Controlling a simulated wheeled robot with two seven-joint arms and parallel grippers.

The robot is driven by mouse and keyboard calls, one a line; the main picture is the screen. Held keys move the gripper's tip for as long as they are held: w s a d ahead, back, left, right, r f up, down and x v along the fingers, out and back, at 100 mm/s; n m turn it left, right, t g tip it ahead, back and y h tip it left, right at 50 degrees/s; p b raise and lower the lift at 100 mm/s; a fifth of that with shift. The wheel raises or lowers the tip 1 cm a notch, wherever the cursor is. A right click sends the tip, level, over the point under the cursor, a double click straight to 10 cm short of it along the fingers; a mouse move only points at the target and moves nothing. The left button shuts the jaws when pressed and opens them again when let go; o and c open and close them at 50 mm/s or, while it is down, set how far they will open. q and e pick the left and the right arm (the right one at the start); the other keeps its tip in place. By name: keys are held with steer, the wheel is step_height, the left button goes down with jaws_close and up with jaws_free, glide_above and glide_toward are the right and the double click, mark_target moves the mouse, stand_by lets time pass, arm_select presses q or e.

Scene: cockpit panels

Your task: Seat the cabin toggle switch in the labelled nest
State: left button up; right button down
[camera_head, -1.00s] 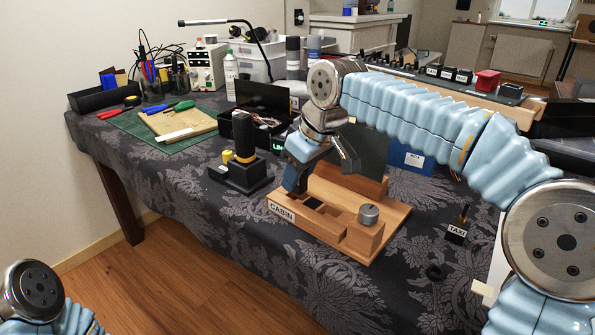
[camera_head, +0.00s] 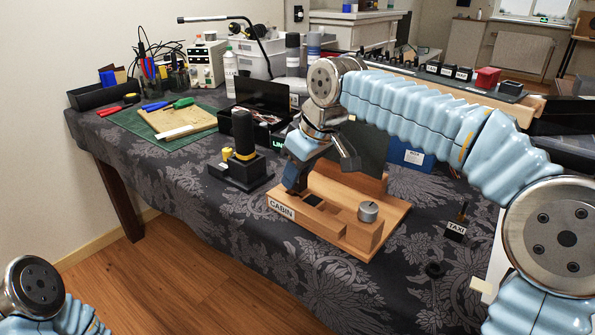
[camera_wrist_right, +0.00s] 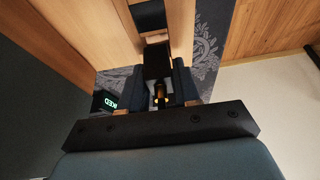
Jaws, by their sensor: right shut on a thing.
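The wooden fixture (camera_head: 385,229) with the CABIN label (camera_head: 281,208) stands near the table's front edge. A dark square recess (camera_head: 313,200) shows in its front ledge. My right gripper (camera_head: 297,186) is low over the ledge's left end, behind the label. In the right wrist view the gripper (camera_wrist_right: 160,92) is shut on the toggle switch (camera_wrist_right: 157,60), a black block with a brass lever between the fingers. The switch's far end lies close to the wood; I cannot tell whether it touches or is seated. My left gripper is out of view.
A grey knob (camera_head: 368,211) sits on the fixture's right part. A second switch labelled TAXI (camera_head: 456,229) and a black ring (camera_head: 434,270) lie to the right. A black joystick unit (camera_head: 241,165) stands to the left. Patterned cloth in front is clear.

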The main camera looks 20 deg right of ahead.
steer(key=shift+p, duration=0.3)
stand_by(0.7)
steer(key=shift+f+b, duration=0.7)
steer(key=shift+f, duration=0.2)
steer(key=c, duration=0.7)
jaws_free()
steer(key=shift+c, duration=0.2)
steer(key=p+v, duration=0.2)
steer(key=v, duration=1.2)
steer(key=shift+s, duration=0.1)
